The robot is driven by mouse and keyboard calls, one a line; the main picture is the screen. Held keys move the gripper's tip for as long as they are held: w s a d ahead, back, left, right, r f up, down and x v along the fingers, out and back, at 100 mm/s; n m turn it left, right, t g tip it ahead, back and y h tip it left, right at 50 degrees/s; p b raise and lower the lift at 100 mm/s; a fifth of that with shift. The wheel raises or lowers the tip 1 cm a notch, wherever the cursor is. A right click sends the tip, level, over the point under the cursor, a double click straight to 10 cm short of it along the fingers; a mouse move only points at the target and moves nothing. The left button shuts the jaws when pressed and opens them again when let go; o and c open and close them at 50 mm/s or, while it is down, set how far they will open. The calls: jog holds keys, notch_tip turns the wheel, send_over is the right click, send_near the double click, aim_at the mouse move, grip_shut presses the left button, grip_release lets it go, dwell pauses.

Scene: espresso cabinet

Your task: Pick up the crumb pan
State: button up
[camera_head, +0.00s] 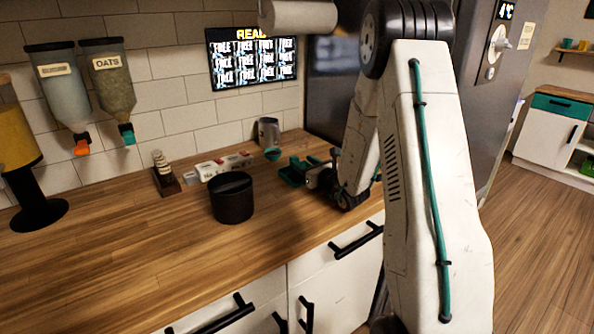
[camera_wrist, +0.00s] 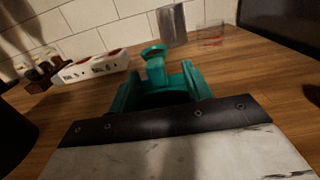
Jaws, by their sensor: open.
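A small teal piece with a round, shallow, dark-lined head, which I take for the crumb pan (camera_head: 272,154), is on the wooden counter near the wall. In the wrist view the crumb pan (camera_wrist: 153,51) is straight ahead, its teal stem pointing towards me. My gripper (camera_head: 293,170) is low over the counter, with teal fingers apart. In the wrist view my gripper (camera_wrist: 159,80) shows a finger on each side of the stem's near end. Whether they touch it I cannot tell. The gripper's dark front edge hides the space between the finger bases.
A metal cup (camera_head: 268,132) stands behind the pan, with a clear glass (camera_wrist: 210,38) to its right. A white box-like strip (camera_head: 225,166) and a rack of small jars (camera_head: 164,175) are to the left. A black canister (camera_head: 232,198) stands nearer.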

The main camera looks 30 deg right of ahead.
aim_at(297, 160)
jog(key=w, duration=0.4)
jog(key=shift+w+a+f, duration=0.1)
jog(key=shift+w+a, duration=0.2)
jog(key=shift+a, duration=0.1)
grip_shut()
